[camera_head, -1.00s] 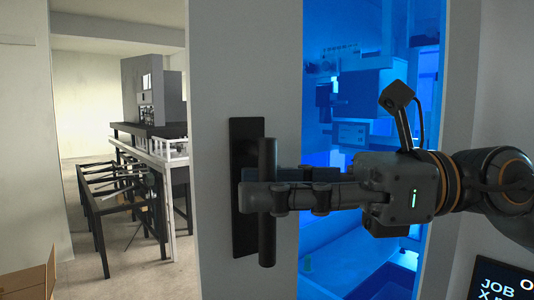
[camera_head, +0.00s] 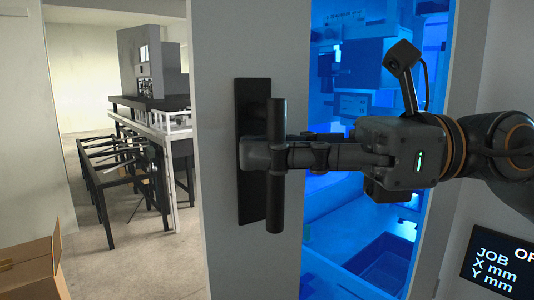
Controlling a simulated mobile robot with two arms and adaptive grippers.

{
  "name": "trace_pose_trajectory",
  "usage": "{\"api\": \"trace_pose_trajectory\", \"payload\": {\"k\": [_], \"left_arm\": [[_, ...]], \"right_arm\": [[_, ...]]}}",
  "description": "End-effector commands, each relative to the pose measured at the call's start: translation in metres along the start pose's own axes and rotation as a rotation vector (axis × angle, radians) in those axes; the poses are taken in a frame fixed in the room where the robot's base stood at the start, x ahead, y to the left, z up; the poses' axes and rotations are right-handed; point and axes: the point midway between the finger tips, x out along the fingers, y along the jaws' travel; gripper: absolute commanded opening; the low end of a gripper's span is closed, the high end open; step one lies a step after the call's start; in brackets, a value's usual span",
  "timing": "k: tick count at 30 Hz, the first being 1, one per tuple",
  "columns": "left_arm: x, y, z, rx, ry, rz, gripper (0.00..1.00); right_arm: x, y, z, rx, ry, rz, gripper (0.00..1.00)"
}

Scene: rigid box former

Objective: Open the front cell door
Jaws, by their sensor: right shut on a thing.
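The cell door (camera_head: 222,80) is a tall grey-white panel in the middle of the head view. Its dark vertical bar handle (camera_head: 276,215) stands off a black backing plate (camera_head: 253,95). My right gripper (camera_head: 264,155) comes in from the right and is shut on the bar near its mid-height. The fingers hide part of the bar and plate. A blue-tinted area (camera_head: 345,210) lies right of the handle and shows the cell interior. I cannot tell whether it is glass or an open gap. My left gripper is not in view.
At left, black frames (camera_head: 120,165) and a dark machine (camera_head: 150,75) stand on a pale floor. A cardboard box (camera_head: 35,265) sits at lower left. A screen with text (camera_head: 495,260) is at lower right. Some floor between box and frames is clear.

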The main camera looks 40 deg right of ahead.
Motion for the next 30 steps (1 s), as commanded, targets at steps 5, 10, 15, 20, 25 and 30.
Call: {"api": "trace_pose_trajectory", "payload": {"k": [5, 10, 15, 20, 25, 30], "left_arm": [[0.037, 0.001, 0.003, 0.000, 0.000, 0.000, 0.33], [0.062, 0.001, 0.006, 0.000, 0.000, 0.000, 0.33], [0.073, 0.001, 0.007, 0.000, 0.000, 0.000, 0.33], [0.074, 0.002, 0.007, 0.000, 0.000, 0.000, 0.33], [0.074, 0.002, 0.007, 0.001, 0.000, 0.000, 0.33], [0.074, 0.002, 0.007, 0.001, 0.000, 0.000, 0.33]], "right_arm": [[-0.023, 0.031, -0.005, 0.000, -0.015, 0.069, 0.00], [-0.051, 0.068, -0.004, 0.000, -0.017, 0.160, 0.00], [-0.073, 0.093, 0.000, -0.001, -0.014, 0.225, 0.00], [-0.079, 0.099, 0.002, 0.000, -0.011, 0.243, 0.00], [-0.079, 0.099, 0.003, 0.000, -0.011, 0.242, 0.00], [-0.078, 0.099, 0.003, 0.000, -0.011, 0.242, 0.29]]}}
